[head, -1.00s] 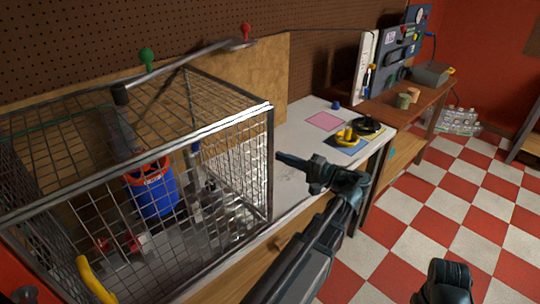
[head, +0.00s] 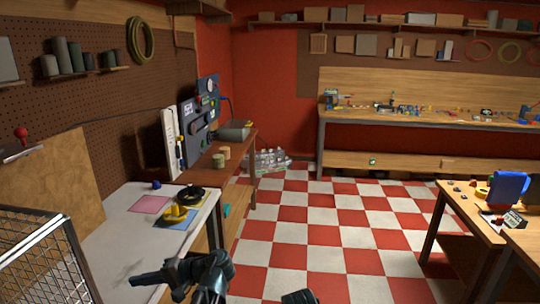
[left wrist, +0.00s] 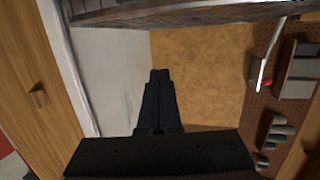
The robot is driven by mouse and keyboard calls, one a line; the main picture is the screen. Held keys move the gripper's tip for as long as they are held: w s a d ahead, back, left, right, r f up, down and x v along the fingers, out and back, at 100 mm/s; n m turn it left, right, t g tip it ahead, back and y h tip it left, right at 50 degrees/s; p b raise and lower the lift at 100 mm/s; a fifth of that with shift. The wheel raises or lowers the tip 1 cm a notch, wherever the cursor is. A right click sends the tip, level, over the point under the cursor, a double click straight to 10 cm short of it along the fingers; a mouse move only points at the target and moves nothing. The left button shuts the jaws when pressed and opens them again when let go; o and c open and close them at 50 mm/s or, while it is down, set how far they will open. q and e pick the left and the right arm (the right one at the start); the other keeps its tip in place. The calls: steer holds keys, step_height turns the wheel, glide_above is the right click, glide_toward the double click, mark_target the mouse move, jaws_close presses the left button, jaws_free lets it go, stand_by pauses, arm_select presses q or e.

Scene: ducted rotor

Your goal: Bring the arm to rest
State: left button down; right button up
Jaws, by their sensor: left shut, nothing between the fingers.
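My left gripper (head: 150,279) is at the bottom of the head view, in front of the near end of the white-topped bench (head: 120,232). Its fingers point left and are shut with nothing between them. In the left wrist view the shut fingers (left wrist: 158,80) show dark against the bench top and a tan board (left wrist: 195,65). A dark rounded part of my own body shows at the bottom edge of the head view. My right gripper cannot be made out in either view.
A wire cage (head: 42,262) stands at the lower left, close to the left gripper. A yellow object (head: 176,213) and a black round item (head: 192,193) lie on the bench. The checkered floor (head: 310,225) is clear. A table (head: 450,205) stands at right.

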arm_select(q)
steer(key=s+d+f+m+h, duration=0.1)
steer(key=s+d+f+h, duration=0.2)
steer(key=d, duration=0.7)
steer(key=s+d+f+m+t+h, duration=0.1)
steer(key=s+d+f+m+h, duration=0.1)
steer(key=d+f+h, duration=0.4)
steer(key=s+d+f+m+h, duration=0.1)
steer(key=s+d+f+h, duration=0.3)
steer(key=d, duration=1.1)
step_height(320, 180, down, 4)
steer(key=shift+r+m+h, duration=0.15)
steer(key=shift+m+h, duration=0.15)
steer(key=shift+h, duration=0.3)
steer(key=shift+a, duration=0.1)
